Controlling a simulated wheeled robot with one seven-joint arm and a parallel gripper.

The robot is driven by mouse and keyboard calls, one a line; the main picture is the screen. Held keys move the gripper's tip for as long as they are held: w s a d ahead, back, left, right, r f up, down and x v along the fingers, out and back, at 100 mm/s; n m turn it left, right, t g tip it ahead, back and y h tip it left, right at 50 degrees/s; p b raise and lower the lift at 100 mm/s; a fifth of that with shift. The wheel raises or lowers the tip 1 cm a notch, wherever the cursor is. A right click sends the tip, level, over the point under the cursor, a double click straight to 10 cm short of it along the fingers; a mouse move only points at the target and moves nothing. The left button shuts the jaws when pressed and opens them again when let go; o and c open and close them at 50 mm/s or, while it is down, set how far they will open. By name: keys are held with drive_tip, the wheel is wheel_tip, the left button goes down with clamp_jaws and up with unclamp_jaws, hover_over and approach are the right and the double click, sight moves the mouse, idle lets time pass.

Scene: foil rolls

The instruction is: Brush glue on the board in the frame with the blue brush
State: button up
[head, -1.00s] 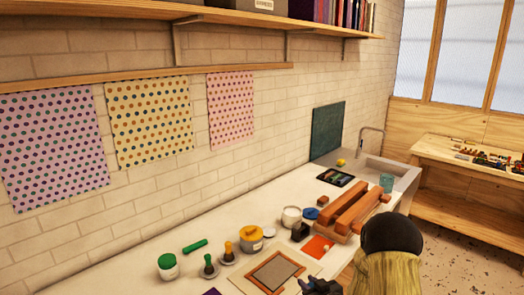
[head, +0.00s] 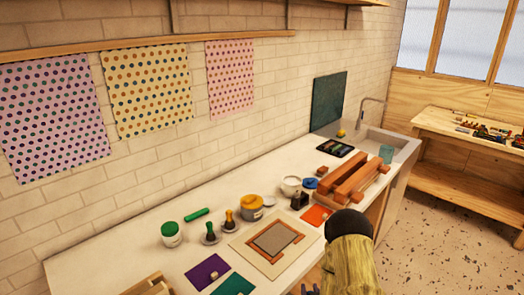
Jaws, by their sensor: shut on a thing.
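The board (head: 273,238) is a grey rectangle inside a brown wooden frame (head: 257,251), lying flat on a pale base on the counter. My gripper (head: 307,290) shows only as a dark piece at the bottom edge, in front of the frame and apart from it. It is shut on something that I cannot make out. A green-handled brush (head: 209,230) and a yellow-handled brush (head: 229,219) stand upright on small dishes left of the frame. I cannot make out the blue brush.
A green-lidded pot (head: 170,235) and a green roll (head: 197,214) are on the left. Purple (head: 206,271) and teal (head: 234,286) sheets lie in front. An orange sheet (head: 317,214) and a wooden press (head: 351,187) are right of the frame. The sink is beyond.

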drive_tip(key=s+f, duration=0.4)
drive_tip(key=f, duration=0.1)
drive_tip(key=shift+s+f, duration=0.2)
drive_tip(key=shift+f, duration=0.1)
